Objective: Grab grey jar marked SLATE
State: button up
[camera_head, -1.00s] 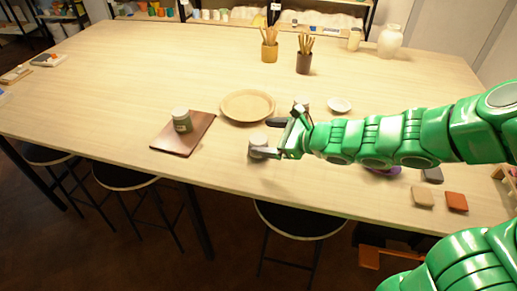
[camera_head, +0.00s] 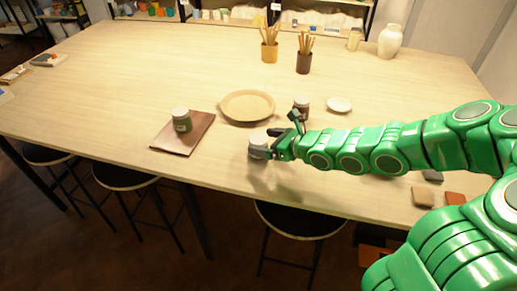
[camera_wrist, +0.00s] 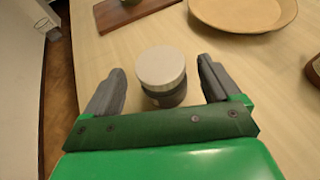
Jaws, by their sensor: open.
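A grey jar with a pale lid (camera_wrist: 163,69) stands upright on the table between the two fingers of my gripper (camera_wrist: 160,92) in the wrist view. The fingers are open, one on each side, with a visible gap to the jar. In the head view the same grey jar (camera_head: 257,146) stands near the table's front edge, with my gripper (camera_head: 275,144) at its right side. No lettering on the jar can be read in either view.
A green jar (camera_head: 181,119) stands on a brown board (camera_head: 199,133) to the left. A beige plate (camera_head: 247,119) lies behind the grey jar. A brown jar (camera_head: 301,103) and a small white dish (camera_head: 339,105) are behind my arm. The table's left half is mostly clear.

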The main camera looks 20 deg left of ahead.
aim_at(254, 140)
jog(key=shift+x, duration=2.4)
jog(key=shift+f, duration=0.1)
jog(key=shift+c, duration=0.3)
jog(key=c, duration=1.1)
